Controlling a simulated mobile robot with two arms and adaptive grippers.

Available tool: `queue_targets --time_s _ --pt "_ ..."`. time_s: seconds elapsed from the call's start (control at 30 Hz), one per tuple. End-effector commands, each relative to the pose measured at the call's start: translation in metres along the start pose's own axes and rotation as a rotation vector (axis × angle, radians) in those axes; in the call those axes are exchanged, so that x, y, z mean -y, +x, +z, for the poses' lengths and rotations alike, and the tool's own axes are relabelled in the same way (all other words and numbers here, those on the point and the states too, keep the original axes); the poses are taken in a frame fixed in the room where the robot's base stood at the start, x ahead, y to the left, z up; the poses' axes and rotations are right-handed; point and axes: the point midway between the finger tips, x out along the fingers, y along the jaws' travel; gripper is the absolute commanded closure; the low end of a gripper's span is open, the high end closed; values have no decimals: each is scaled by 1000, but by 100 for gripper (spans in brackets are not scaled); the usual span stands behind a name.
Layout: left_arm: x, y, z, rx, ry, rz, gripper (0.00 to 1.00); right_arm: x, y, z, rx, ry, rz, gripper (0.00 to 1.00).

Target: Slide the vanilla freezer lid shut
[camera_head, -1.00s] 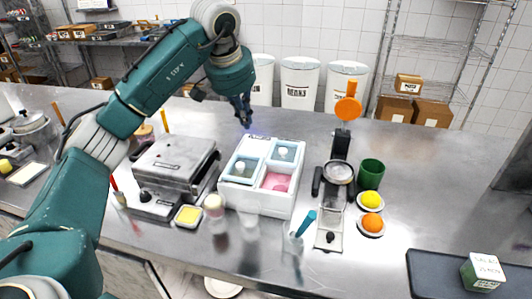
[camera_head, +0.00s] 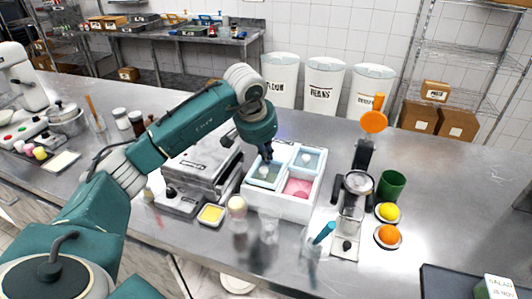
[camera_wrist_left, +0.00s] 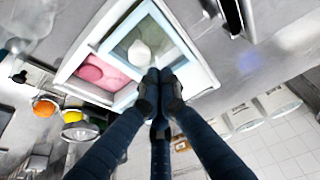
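The white freezer box (camera_head: 280,203) stands on the steel counter. Two pale-blue framed clear panels with white round shapes show in its top, one at left (camera_head: 266,174) and one at back right (camera_head: 308,159). The front right well (camera_head: 298,187) shows pink and looks uncovered. I cannot read which one is vanilla. My left gripper (camera_head: 266,156) points down at the far edge of the left panel. In the left wrist view its fingertips (camera_wrist_left: 160,78) are together at the frame's edge beside the white round shape (camera_wrist_left: 139,53); contact is unclear. My right gripper is out of view.
A grey press (camera_head: 200,170) stands close left of the freezer, with a yellow tray (camera_head: 211,215) and clear cups in front. A juicer-like stand (camera_head: 355,190), green cup (camera_head: 391,185) and fruit plates stand to the right. White bins (camera_head: 323,85) stand behind the counter.

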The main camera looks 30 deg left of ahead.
Motion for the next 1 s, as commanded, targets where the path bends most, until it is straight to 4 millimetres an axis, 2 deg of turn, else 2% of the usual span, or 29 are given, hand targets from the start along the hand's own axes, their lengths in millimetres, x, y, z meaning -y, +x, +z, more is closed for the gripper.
queue_targets --time_s 0.5,0.7,1.0 --pt "0 -2 8 -2 -1 -1 100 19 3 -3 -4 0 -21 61" --pt "-3 -7 22 -1 -1 -1 100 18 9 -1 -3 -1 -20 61" --pt "-4 -7 22 3 -1 0 100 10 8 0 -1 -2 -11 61"
